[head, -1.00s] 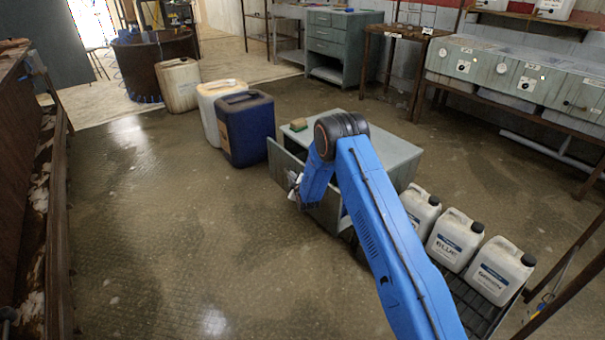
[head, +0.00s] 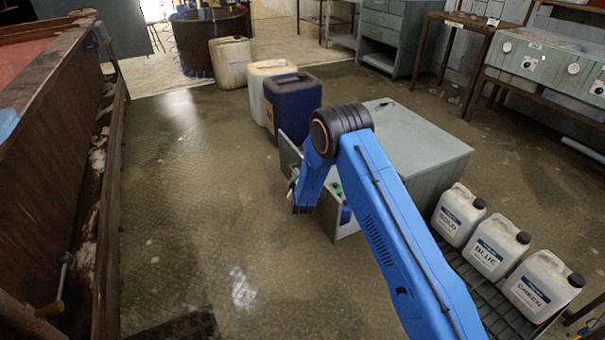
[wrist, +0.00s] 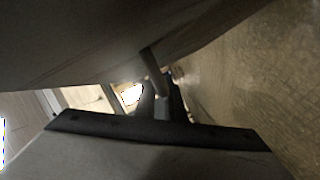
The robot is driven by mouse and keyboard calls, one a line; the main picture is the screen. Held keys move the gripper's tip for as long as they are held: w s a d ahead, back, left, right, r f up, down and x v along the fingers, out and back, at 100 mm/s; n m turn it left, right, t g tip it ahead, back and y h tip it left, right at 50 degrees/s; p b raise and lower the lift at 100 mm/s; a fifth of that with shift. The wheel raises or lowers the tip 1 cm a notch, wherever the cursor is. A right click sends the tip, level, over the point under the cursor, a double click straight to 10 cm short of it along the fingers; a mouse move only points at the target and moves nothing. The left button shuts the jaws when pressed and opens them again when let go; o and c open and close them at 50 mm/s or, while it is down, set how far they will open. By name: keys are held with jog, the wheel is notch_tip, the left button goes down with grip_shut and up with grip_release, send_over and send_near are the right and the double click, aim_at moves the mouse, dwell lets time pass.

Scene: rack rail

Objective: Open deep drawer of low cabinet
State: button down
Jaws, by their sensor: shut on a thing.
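The low grey cabinet (head: 425,138) stands right of centre in the head view, partly hidden behind my blue arm. Its deep drawer (head: 346,231) is pulled out to the left, with a clear stretch between its front panel (head: 289,152) and the cabinet body. Green and blue items show inside the drawer beside my arm. My gripper (head: 295,190) is at the outer face of the drawer front. In the wrist view my gripper (wrist: 166,100) is shut on the drawer's handle, close to the grey panel (wrist: 90,45). The handle is mostly hidden.
A blue drum (head: 292,108) and a pale canister (head: 258,85) stand just behind the drawer front. White jugs (head: 497,246) stand on a dark rack at right. A brown bench (head: 50,150) runs along the left. The floor (head: 200,220) between is clear.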

jog(key=shift+s+a, duration=0.15)
jog(key=shift+a, duration=0.05)
jog(key=c, duration=1.8)
grip_release()
jog(key=shift+c, duration=0.2)
jog(key=v, duration=1.7)
jog(key=shift+s, duration=0.2)
jog(key=shift+r, duration=0.15)
jog(key=shift+r, duration=0.1)
